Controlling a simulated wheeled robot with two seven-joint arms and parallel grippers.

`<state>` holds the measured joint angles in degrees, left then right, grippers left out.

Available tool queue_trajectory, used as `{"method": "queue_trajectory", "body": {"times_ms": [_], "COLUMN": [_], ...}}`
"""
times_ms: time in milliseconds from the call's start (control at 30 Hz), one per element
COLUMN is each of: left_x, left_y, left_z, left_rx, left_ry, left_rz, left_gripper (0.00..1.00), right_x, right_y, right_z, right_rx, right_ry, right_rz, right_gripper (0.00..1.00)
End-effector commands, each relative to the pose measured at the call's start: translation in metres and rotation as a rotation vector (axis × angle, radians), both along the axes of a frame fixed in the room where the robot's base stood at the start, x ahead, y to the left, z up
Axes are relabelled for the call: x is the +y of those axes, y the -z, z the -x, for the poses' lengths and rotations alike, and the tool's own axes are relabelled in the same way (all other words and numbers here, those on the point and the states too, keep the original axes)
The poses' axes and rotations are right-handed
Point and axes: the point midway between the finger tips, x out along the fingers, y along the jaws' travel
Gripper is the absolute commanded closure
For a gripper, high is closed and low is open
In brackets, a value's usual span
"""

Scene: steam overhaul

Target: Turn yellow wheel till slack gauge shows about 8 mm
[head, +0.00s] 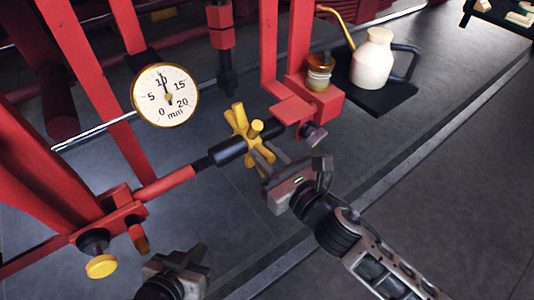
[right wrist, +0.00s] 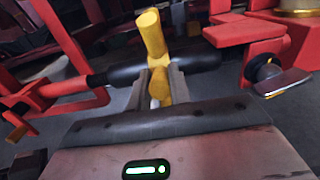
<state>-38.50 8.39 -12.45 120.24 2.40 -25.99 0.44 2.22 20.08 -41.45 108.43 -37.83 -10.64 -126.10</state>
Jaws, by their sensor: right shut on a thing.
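The yellow wheel (head: 240,127), a hub with several stubby spokes, sits on a black sleeve (head: 230,152) along a red rod. My right gripper (head: 263,160) is shut on one lower spoke of it. In the right wrist view the yellow wheel (right wrist: 153,45) stands between the fingers (right wrist: 160,88), with one spoke rising above them. The slack gauge (head: 165,95) is a round white dial marked 0 to 20 mm; its needle points up, close to the 10. My left gripper (head: 190,262) is low in the head view, away from the wheel; its fingers are unclear.
Red frame bars (head: 95,80) stand left and behind. A red bracket (head: 310,105) with a brass-topped cup (head: 319,72) is right of the wheel. A cream oil can (head: 372,60) stands on a dark tray (head: 385,98). A yellow knob (head: 101,266) is lower left.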

Motion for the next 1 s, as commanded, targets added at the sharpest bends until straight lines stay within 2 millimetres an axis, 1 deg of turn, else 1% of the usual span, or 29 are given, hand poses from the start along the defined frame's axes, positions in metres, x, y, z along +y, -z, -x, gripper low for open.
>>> {"method": "queue_trajectory", "body": {"times_ms": [267,367,500,667,900,1000], "left_x": [0.0,0.0,0.0,0.0,0.0,0.0], "left_y": [0.002,0.006,0.015,0.021,0.021,0.025], "left_z": [0.0,0.0,0.0,-0.001,-0.001,0.002], "left_rx": [0.0,0.0,0.0,-0.004,-0.004,0.008], "left_ry": [0.0,0.0,0.0,0.0,0.0,0.002], "left_rz": [0.0,0.0,0.0,0.001,0.001,-0.002], "left_gripper": [1.0,1.0,1.0,1.0,1.0,1.0], "right_x": [0.0,0.0,0.0,-0.001,-0.001,0.0], "right_y": [0.002,0.007,0.02,0.031,0.031,0.032], "right_z": [0.0,0.0,0.001,0.001,0.002,0.002], "right_rx": [0.0,0.001,0.005,0.009,0.013,0.013], "right_ry": [0.0,0.0,0.0,0.001,0.001,0.001], "right_rz": [0.0,0.0,0.003,0.006,0.007,0.007], "right_gripper": [1.0,1.0,1.0,1.0,1.0,1.0]}}
